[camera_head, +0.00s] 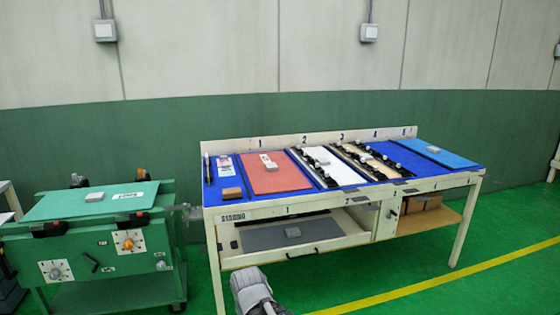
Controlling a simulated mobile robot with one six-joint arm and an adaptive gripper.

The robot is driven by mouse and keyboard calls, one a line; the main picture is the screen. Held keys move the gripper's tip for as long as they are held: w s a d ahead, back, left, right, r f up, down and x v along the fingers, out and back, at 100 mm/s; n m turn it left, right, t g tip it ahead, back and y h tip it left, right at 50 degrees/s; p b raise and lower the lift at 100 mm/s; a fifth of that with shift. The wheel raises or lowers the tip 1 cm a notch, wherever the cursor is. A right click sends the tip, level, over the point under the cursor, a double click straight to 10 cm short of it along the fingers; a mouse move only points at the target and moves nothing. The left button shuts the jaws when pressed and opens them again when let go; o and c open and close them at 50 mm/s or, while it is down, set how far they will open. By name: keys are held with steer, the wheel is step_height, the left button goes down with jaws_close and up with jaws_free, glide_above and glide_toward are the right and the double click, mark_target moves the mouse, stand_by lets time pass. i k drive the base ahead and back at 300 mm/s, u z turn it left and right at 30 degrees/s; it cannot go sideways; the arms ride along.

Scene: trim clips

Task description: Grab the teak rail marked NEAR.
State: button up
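No label reading NEAR is legible in the head view. Wood-coloured strips (362,161) lie near the middle right of the blue-topped workbench (345,190), between dark rails with several light grey knobs or clips. I cannot tell whether one of these strips is the teak rail. A white panel (337,174) with similar dark strips lies just left of them. A grey and dark part of my arm shows at the bottom edge, in front of the bench. My gripper's fingers are not visible.
A red panel (285,179) and a brown block (231,194) lie on the bench's left part; a blue sheet (440,153) lies at its right. An open drawer (262,237) juts below. A green cart (75,204) stands left. Green floor is free at front right.

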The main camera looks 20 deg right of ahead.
mark_target(324, 177)
steer(key=u, duration=0.15)
steer(key=i, duration=1.55)
steer(key=z, duration=0.6)
